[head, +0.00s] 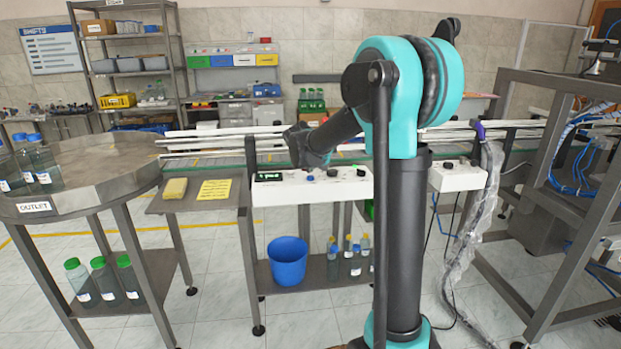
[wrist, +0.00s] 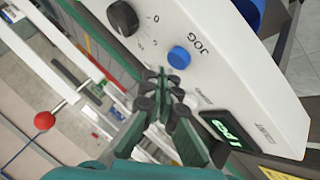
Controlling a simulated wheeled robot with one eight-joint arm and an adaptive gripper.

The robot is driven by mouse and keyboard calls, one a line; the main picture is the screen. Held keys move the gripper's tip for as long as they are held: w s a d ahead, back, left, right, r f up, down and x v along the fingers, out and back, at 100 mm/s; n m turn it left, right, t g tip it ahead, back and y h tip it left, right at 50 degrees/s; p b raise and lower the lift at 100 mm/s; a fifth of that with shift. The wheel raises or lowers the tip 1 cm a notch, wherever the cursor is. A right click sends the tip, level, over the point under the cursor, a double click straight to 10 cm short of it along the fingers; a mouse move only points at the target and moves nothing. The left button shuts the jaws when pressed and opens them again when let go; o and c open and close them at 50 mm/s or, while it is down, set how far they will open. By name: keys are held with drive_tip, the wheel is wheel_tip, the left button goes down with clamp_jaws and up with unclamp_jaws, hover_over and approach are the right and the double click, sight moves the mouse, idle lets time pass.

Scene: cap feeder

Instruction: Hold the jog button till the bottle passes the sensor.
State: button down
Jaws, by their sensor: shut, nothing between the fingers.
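The blue jog button (wrist: 179,57), marked JOG, sits on a white control box (head: 330,190) in front of the conveyor (head: 220,158). My gripper (wrist: 162,80) is shut and empty. In the wrist view its fingertips are over the box close to the button, and the whole button top shows. I cannot tell how far above the panel they are. A black dial (wrist: 122,18) and a green display (wrist: 228,130) flank the button. I cannot make out a bottle on the belt or identify the sensor for sure.
A red ball (wrist: 43,120) on a rod stands by the conveyor rails. A round outlet table (head: 90,175) with several bottles is at left. A yellow sponge (head: 175,188) lies on the side shelf. A blue bucket (head: 287,262) is below the box.

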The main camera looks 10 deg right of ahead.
sight(310, 178)
drive_tip(key=shift+r, duration=2.55)
drive_tip(key=s+d+f+m+g+y, duration=0.1)
drive_tip(key=s+f, duration=0.6)
drive_tip(key=s, duration=0.6)
drive_tip(key=s+d+f+m+g+y, duration=0.1)
drive_tip(key=s+d+f+m+g, duration=0.1)
drive_tip(key=s+f, duration=0.6)
drive_tip(key=s+d+f+m+g, duration=0.1)
drive_tip(key=s+f, duration=0.6)
drive_tip(key=s, duration=1.3)
drive_tip(key=shift+d+f+m+g+y, duration=0.2)
drive_tip(key=shift+m+g+y, duration=0.15)
drive_tip(key=shift+m, duration=0.35)
drive_tip(key=shift+w, duration=0.1)
